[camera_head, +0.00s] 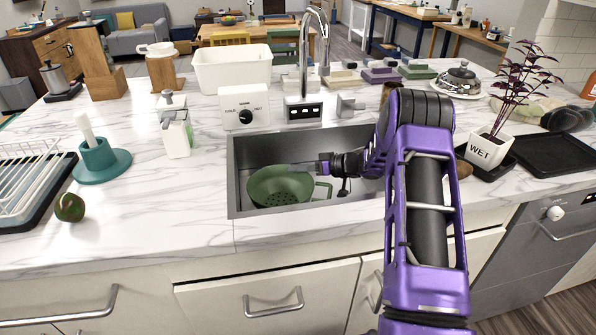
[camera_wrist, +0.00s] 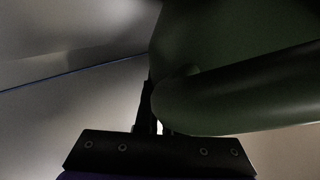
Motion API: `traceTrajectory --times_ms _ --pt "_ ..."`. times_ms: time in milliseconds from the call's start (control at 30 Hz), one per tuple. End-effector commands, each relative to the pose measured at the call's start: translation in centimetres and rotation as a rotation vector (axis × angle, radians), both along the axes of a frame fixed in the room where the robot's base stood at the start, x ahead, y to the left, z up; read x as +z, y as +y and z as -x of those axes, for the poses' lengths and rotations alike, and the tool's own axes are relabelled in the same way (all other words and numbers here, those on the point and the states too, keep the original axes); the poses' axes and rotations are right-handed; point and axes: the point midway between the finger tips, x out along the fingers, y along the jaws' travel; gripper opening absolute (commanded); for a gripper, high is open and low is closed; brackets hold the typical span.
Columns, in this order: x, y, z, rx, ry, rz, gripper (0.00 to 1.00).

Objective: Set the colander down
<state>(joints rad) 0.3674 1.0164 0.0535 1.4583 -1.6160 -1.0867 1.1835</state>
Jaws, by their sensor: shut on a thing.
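A green colander (camera_head: 283,183) with a loop handle on its right is inside the sink basin in the head view, tilted with its inside partly showing. My gripper (camera_head: 322,166) reaches into the sink from the right and is at the colander's right side. In the wrist view, the dark green colander (camera_wrist: 225,45) and its thick handle (camera_wrist: 250,92) fill the right, and my gripper (camera_wrist: 150,105) is shut on it close to the handle. The wrist view is dark. I cannot tell whether the colander touches the sink bottom.
The sink (camera_head: 237,165) has steel walls close around the colander. A faucet (camera_head: 303,50) stands behind it. A soap bottle (camera_head: 177,132) and a teal stand (camera_head: 103,163) are on the left. A potted plant (camera_head: 490,147) stands to the right. Marble counter left of the sink is partly clear.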

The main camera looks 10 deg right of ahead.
Motion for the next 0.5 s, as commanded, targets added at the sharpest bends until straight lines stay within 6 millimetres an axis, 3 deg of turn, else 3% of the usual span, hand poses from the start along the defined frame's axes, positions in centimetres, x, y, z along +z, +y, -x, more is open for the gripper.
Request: traceTrajectory --times_ms 300,500 --pt "-0.26 0.00 -0.06 0.000 -0.002 -0.001 0.00" --pt "-0.30 -0.03 -0.03 0.000 -0.001 0.000 0.36"
